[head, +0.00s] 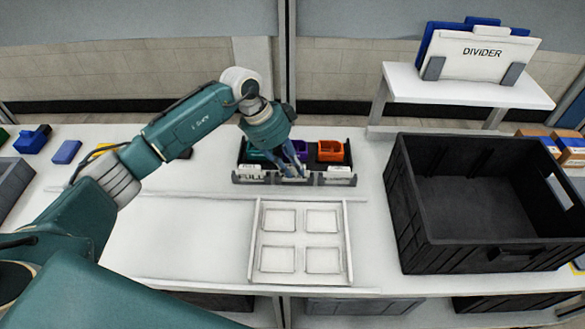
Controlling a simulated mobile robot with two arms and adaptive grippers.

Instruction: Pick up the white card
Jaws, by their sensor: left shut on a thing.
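A black rack (242,152) stands at the back middle of the table. It holds coloured bins and has small white cards in slots along its front. The left card (250,172) has dark lettering, the middle white card (293,174) is partly covered by my fingers, and the right card (340,171) is in the right slot. My left gripper (296,167) points down at the middle slot, shut on the middle white card. The card looks still in or just at its slot; its lower edge is hard to see. My right gripper is out of view.
A white tray (293,240) with square recesses lies in front of the rack. A large black crate (445,258) stands at the right. A raised white shelf (460,92) behind it holds a "DIVIDER" board (480,66). The table left of the tray is clear.

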